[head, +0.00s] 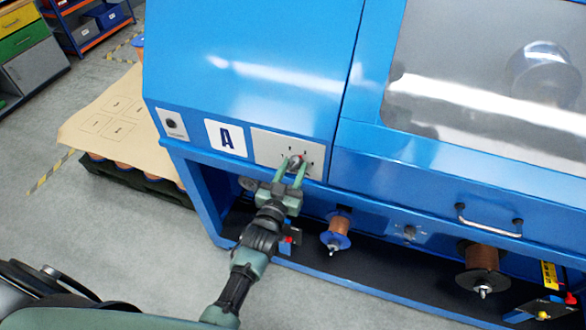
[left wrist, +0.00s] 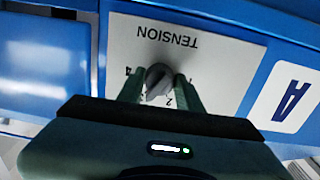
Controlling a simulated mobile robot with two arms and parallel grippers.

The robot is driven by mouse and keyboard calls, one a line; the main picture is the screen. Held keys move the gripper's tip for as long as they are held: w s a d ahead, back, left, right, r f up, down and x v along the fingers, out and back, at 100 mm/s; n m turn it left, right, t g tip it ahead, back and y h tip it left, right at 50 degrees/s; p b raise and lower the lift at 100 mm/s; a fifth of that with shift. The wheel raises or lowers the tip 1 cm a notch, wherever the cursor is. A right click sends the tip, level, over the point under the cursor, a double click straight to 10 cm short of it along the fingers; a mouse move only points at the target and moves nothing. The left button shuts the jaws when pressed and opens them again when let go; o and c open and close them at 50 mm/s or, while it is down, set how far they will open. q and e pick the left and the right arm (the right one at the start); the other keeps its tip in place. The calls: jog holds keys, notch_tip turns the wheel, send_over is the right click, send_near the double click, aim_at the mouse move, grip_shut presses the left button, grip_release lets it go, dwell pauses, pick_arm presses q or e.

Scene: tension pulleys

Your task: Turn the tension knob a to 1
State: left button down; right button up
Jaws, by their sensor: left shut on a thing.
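The tension knob (head: 295,162) sits on a pale dial plate (head: 262,148) on the front of the blue machine, beside a white label with a dark A (head: 226,138). My left gripper (head: 291,170) reaches up to the plate, its two green fingers around the knob. In the left wrist view the grey knob (left wrist: 157,82) shows between the fingers, and the plate (left wrist: 215,62) reads TENSION upside down, with a 2 visible. The fingers hide part of the scale, so I cannot tell the exact setting. My right gripper is not in view.
A handle (head: 488,221) juts out at the right. A cardboard-topped pallet (head: 115,125) stands at the left. Grey floor (head: 150,230) is open in front.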

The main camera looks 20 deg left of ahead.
pick_arm(q)
jog(key=shift+n, duration=0.4)
jog(key=n, duration=0.6)
jog(key=shift+d+n, duration=0.1)
jog(key=shift+n, duration=0.3)
jog(key=n, duration=0.3)
jog(key=shift+n, duration=0.3)
jog(key=n+b, duration=0.2)
jog(key=n, duration=0.4)
jog(key=n+b, duration=0.1)
jog(key=n, duration=0.5)
jog(key=shift+r+b, duration=0.15)
jog(key=shift+b, duration=0.25)
jog(key=shift+n, duration=0.3)
jog(key=c, duration=0.9)
grip_release()
jog(key=shift+c, duration=0.2)
